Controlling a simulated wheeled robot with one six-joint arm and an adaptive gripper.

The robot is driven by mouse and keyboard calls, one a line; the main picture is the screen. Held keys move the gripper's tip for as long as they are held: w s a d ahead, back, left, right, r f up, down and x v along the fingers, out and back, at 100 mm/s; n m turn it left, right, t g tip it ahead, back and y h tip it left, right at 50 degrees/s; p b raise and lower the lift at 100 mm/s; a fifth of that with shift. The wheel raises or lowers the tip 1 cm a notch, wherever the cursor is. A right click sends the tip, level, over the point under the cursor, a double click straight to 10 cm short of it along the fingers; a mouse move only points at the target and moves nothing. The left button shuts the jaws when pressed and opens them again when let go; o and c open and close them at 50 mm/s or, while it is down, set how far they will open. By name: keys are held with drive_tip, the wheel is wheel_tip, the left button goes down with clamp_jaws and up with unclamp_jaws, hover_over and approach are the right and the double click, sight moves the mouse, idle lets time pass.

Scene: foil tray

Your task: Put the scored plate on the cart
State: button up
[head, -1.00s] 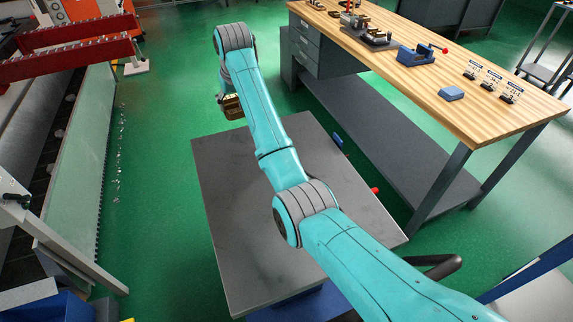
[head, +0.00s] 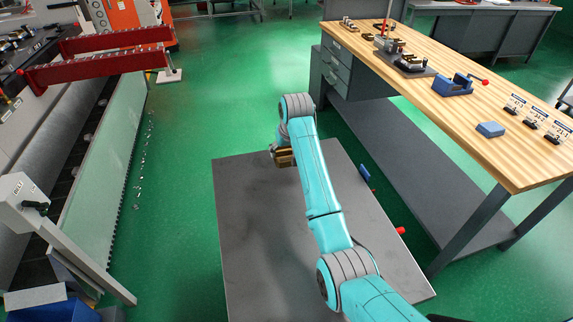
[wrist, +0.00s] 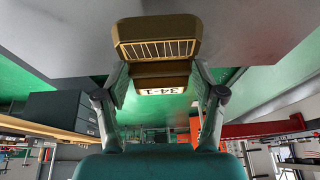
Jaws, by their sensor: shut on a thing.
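The scored plate (wrist: 158,50) is a brass-coloured piece with a row of parallel lines on its face, and the block below it is marked 34-1. My gripper (wrist: 160,88) is shut on it, one finger on each side. In the head view the plate (head: 284,158) shows at the far edge of the cart (head: 250,240), partly hidden by my arm. The cart has a flat, bare grey top. The grey surface also shows behind the plate in the wrist view. I cannot tell the exact height of the plate above it.
A wooden workbench (head: 450,95) stands at the right, with a blue vise (head: 452,86), a blue block (head: 491,129) and several small signs. A large machine with red beams (head: 95,65) stands at the left.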

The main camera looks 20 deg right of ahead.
drive_tip(key=shift+f, duration=2.35)
drive_tip(key=shift+f, duration=0.15)
drive_tip(key=o, duration=1.7)
drive_tip(key=shift+o, duration=0.2)
drive_tip(key=v, duration=1.2)
drive_tip(key=shift+a, duration=0.1)
